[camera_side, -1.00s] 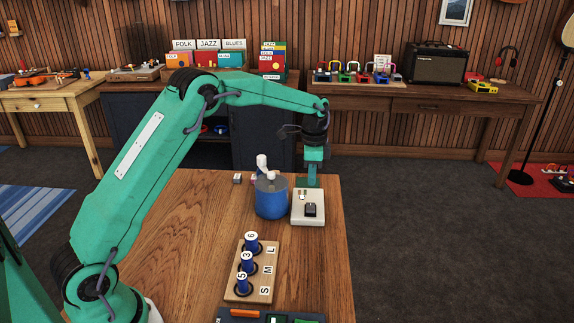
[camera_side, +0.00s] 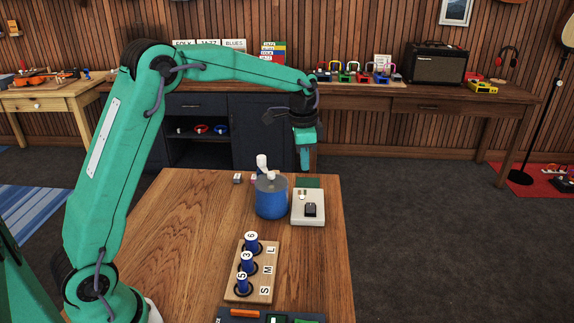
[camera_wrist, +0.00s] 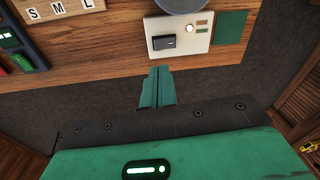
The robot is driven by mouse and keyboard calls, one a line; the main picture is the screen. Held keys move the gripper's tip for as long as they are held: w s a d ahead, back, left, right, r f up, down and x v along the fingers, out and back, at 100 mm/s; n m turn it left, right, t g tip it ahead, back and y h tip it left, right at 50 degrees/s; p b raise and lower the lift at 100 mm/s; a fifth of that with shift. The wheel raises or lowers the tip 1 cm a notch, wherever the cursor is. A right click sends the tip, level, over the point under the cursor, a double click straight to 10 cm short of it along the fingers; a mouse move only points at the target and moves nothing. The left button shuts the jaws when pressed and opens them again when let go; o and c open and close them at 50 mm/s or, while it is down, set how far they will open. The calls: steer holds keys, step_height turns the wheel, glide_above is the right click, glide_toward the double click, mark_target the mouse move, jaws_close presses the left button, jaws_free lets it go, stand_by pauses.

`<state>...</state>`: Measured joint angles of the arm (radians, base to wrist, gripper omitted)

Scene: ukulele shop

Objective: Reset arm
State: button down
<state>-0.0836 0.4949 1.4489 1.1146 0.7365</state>
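My gripper (camera_side: 305,168) hangs over the far edge of the wooden table (camera_side: 160,240), pointing down. In the wrist view its two green fingers (camera_wrist: 157,88) lie together with nothing between them. Just below it is a white box (camera_side: 309,218) with a black rocker switch (camera_side: 310,209); a small lit lamp (camera_wrist: 190,28) shows on it in the wrist view. A flat green square (camera_side: 308,183) lies at the box's far side. My gripper is apart from all of these.
A blue pot (camera_side: 271,202) with a grey lid and white handle stands left of the box. Nearer is a wooden board (camera_side: 262,288) marked S, M, L with three blue numbered spools (camera_side: 247,262). Shelves and benches line the back wall. The table's left side is clear.

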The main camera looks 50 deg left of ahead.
steer(key=s+d+r+n+t, duration=0.1)
steer(key=s+r+n, duration=0.1)
steer(key=s+r, duration=0.45)
steer(key=s+d+r+n+t, duration=0.1)
steer(key=s+d+r+n, duration=0.15)
steer(key=s, duration=0.75)
steer(key=s+f+n+t, duration=0.2)
steer(key=s+n, duration=0.1)
steer(key=s, duration=1.1)
steer(key=shift+d+t, duration=0.3)
steer(key=shift+d, duration=0.15)
